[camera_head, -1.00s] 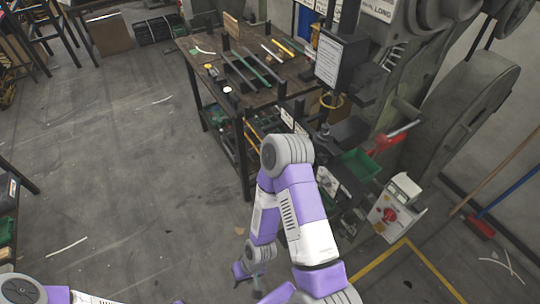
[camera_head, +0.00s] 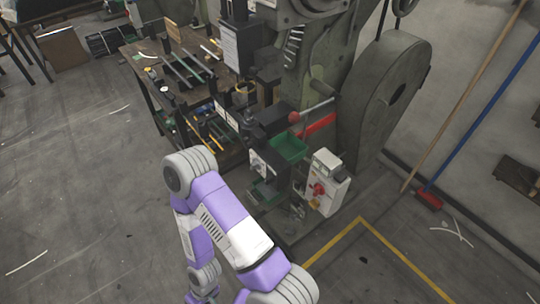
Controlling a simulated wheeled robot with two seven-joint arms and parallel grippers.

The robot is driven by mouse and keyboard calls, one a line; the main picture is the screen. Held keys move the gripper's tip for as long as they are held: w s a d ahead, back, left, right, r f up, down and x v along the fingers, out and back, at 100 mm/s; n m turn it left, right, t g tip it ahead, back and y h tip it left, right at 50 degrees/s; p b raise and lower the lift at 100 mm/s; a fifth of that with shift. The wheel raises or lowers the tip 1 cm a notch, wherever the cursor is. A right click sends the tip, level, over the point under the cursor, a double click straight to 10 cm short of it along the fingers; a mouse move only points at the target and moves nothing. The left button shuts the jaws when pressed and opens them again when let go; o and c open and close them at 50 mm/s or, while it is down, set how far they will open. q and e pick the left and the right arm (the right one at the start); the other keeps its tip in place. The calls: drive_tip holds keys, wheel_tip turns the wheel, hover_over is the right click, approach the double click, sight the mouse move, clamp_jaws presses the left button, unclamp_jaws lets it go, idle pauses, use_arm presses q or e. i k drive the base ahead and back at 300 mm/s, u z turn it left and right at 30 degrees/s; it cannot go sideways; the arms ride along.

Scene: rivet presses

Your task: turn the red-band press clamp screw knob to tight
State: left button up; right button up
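A large grey-green press (camera_head: 328,75) stands at the upper middle, with a red band-like strip (camera_head: 320,127) low on its frame. A lever with a red ball end (camera_head: 294,117) points left in front of the strip. I cannot make out a clamp screw knob for sure among the small dark parts at the press front. My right arm enters from the bottom, bends at its elbow left of the press and runs back down; its gripper is below the picture edge. My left arm and gripper are out of view.
A white control box (camera_head: 325,183) with a red button stands in front of the press, near a green bin (camera_head: 288,147). A workbench (camera_head: 146,88) with bars stands to the left. A yellow floor line (camera_head: 395,248) and brooms (camera_head: 474,108) are at the right. Left floor is open.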

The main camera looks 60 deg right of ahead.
sight(248, 143)
drive_tip(key=k, duration=0.3)
drive_tip(key=z, duration=1.05)
